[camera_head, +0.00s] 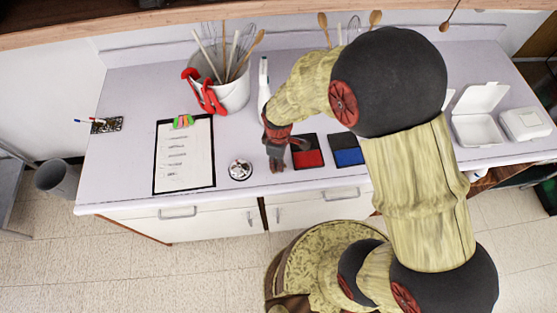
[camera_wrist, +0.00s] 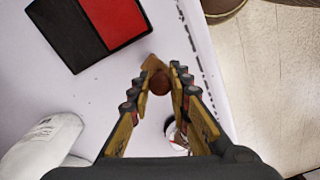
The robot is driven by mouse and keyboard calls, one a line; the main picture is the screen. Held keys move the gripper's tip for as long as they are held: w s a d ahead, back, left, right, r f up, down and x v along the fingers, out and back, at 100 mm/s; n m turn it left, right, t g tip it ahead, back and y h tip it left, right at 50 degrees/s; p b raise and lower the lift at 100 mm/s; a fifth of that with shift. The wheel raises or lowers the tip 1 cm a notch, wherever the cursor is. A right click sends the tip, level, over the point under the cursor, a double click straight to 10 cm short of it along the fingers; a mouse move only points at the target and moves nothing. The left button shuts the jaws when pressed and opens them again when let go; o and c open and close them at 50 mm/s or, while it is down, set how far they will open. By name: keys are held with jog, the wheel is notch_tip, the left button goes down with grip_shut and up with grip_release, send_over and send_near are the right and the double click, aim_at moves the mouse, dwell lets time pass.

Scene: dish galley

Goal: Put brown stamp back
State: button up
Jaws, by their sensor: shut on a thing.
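The brown stamp (camera_wrist: 158,82) shows in the wrist view as a round brown knob with a lighter brown part beyond it. My gripper (camera_wrist: 160,72) is shut on the knob, with a finger on each side. In the head view my gripper (camera_head: 276,164) points down over the counter, between the silver bell and the red ink pad. The stamp cannot be made out clearly there. Whether its base touches the counter is hard to tell.
The red ink pad (camera_head: 307,151) and blue ink pad (camera_head: 345,149) lie right of my gripper. The silver bell (camera_head: 240,170) and clipboard (camera_head: 184,155) are left. A white bottle (camera_head: 264,85) and utensil bucket (camera_head: 232,94) stand behind. The counter's front edge is close.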

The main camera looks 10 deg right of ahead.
jog(key=o, duration=0.9)
jog(key=s+d+r+m+t+p, duration=0.1)
jog(key=s+d+r+m, duration=0.15)
jog(key=r, duration=1.15)
jog(key=s+d+r+m+t, duration=0.15)
jog(key=d+r+m, duration=0.25)
jog(key=r, duration=1)
jog(key=s+d+r+m+t, duration=0.3)
jog(key=s+d+r+m, duration=0.2)
jog(key=s+r+m, duration=0.1)
jog(key=shift+s+d+r, duration=0.25)
jog(key=shift+s+r, duration=0.65)
jog(key=shift+s, duration=0.25)
jog(key=shift+m, duration=0.25)
notch_tip(320, 180, down, 10)
jog(key=b, duration=1)
jog(key=shift+f, duration=0.25)
